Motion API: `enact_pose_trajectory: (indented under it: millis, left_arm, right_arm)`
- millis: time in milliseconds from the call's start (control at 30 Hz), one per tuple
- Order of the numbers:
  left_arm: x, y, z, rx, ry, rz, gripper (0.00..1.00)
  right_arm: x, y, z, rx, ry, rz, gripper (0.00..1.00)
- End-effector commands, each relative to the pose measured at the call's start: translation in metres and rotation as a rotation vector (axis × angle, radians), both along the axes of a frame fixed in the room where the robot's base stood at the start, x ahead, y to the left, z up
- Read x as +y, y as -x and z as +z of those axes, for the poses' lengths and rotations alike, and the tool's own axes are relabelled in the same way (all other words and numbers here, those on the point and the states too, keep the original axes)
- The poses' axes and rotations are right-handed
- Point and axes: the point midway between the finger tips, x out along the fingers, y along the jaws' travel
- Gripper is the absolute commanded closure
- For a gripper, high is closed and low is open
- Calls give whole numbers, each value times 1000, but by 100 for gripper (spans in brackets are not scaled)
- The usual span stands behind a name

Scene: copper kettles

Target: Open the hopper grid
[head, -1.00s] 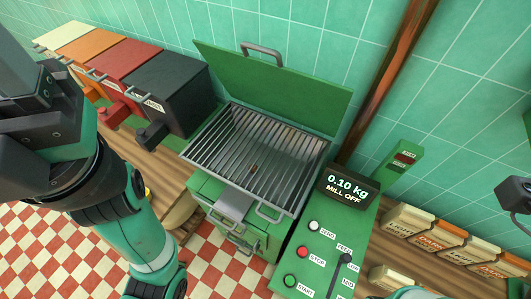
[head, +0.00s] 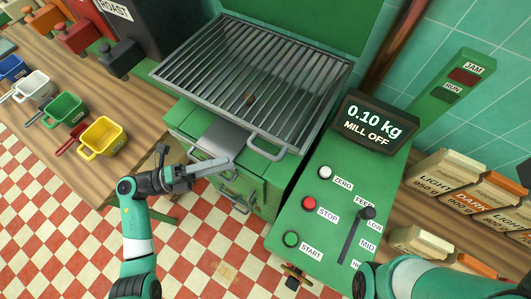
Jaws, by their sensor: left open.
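The hopper grid (head: 217,68) is a set of grey metal bars in a frame. It lies flat over the green mill's hopper, with a small brown bit (head: 250,98) showing among the bars. Its grey loop handle (head: 268,150) sticks out at the front right edge. My left gripper (head: 222,160) is open and empty, in front of the mill at the lower left of the handle. Its fingers point right and look close to the grey chute, though I cannot tell if they touch. My right arm (head: 430,278) enters at the bottom right; its gripper is out of view.
The green lid (head: 310,22) stands open behind the grid. A control panel (head: 325,215) with a display (head: 373,123) reading 0.10 kg, MILL OFF is on the right. Coloured scoops, including a yellow one (head: 103,137), lie on the wooden counter at left. Bags (head: 445,175) stand at right.

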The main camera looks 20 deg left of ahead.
Motion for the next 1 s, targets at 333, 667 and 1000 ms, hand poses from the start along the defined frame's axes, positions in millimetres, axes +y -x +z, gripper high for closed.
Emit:
enact_pose_trajectory:
  millis: [333, 667, 1000]
  left_arm:
    - [-59, -32, 10, -3, -1, -8, 50]
    - [-97, -54, 15, -2, -1, -3, 50]
    - [-97, -55, 15, -3, -1, -1, 67]
  right_arm:
    - [0, 0, 2, 0, 0, 0, 50]
    - [0, 0, 1, 1, 0, 0, 50]
    - [0, 0, 1, 1, 0, 0, 50]
